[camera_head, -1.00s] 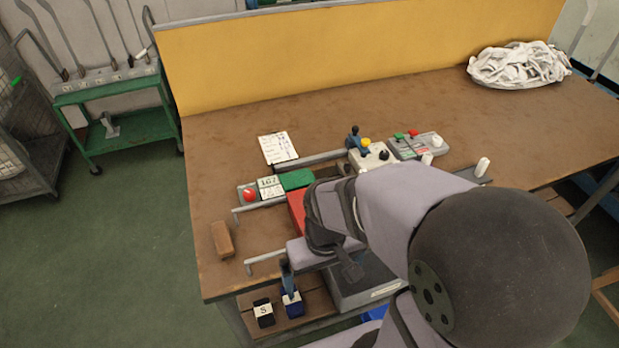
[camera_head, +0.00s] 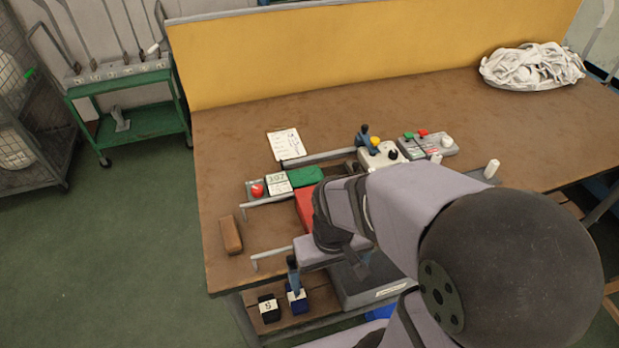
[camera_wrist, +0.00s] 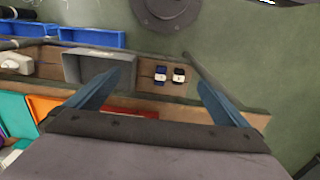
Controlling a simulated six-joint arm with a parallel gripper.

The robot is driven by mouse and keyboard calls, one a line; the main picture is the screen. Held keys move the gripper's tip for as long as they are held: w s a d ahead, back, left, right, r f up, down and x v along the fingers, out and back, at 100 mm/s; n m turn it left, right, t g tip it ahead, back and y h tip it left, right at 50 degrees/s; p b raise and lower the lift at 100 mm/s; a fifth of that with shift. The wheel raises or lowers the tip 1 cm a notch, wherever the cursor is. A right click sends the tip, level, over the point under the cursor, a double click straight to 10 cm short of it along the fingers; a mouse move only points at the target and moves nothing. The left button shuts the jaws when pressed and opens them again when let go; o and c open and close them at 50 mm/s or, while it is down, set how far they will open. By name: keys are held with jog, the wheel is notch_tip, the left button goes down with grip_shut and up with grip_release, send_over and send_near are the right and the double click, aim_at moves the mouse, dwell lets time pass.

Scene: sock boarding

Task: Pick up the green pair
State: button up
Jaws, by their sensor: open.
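A green block-like item (camera_head: 305,176) lies on the bench beside a small counter display. Whether it is a sock pair I cannot tell. A red item (camera_head: 304,206) beside it is partly hidden by my arm. My gripper shows in the wrist view (camera_wrist: 160,80), its two blue fingers spread wide with nothing between them. In the head view one blue finger (camera_head: 292,272) shows at the bench's front edge, left of and nearer than the green item. A dark blue bundle (camera_head: 297,299) and a black bundle (camera_head: 269,308), each with a white label, lie on the lower shelf.
A grey tray (camera_head: 372,284) sits right of the bundles. Metal rods (camera_head: 270,256) stick out along the bench's front. A brown block (camera_head: 231,235) lies at the bench's left. Control boxes (camera_head: 383,155) stand behind my arm. A white heap (camera_head: 532,68) lies at the far right.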

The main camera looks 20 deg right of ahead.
aim_at(307, 175)
jog(key=c, duration=0.7)
jog(key=shift+c, duration=0.2)
